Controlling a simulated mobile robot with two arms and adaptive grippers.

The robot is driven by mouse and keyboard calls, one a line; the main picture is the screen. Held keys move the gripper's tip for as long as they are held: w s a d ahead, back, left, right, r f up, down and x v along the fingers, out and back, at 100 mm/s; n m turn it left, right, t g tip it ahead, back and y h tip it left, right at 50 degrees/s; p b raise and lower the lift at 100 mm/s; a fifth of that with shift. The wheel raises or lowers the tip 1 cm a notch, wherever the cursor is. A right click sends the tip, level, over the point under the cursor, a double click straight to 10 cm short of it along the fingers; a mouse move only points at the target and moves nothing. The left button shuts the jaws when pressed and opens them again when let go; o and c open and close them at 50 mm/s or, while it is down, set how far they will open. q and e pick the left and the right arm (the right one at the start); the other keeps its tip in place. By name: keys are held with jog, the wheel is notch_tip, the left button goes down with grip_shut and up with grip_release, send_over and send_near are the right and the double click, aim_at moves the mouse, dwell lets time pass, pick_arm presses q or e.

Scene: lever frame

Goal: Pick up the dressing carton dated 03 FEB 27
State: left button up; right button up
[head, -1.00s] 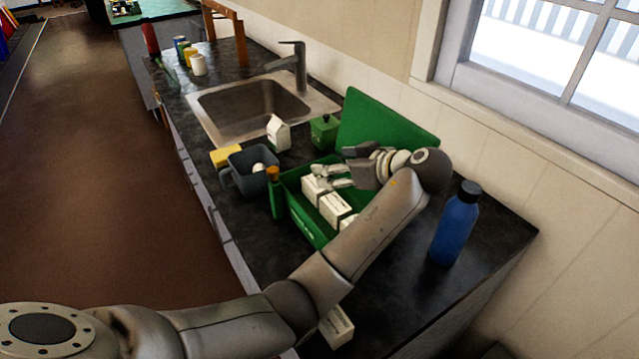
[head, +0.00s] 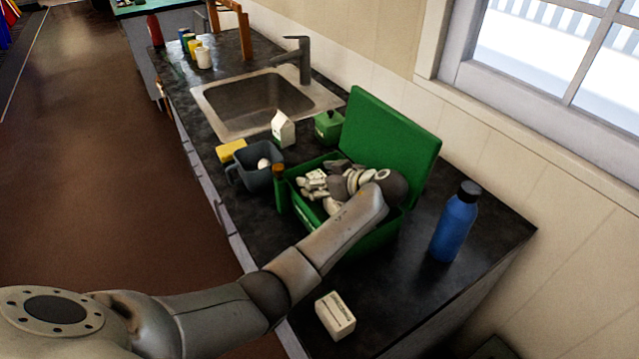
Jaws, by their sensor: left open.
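White cartons (head: 316,177) sit in an open green box (head: 384,236) on the dark counter. My left arm hides most of them, and I cannot read any date on them. My left gripper (head: 318,185) is inside the box, low over the cartons at its left end, fingers open. I cannot tell whether it touches a carton. Another white carton (head: 336,315) with small dark print lies on the counter near the front edge, apart from the gripper; its print is too small to read. My right gripper is not in view.
The box's green lid (head: 392,135) stands raised behind it. A blue bottle (head: 455,222) stands to the right. A grey container (head: 255,165), a yellow sponge (head: 231,150), a milk carton (head: 283,130) and a small green box (head: 328,126) stand near the sink (head: 262,103).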

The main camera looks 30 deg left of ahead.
pick_arm(q)
jog(key=shift+d, duration=0.1)
jog(key=c, duration=1.2)
jog(key=shift+r, duration=0.1)
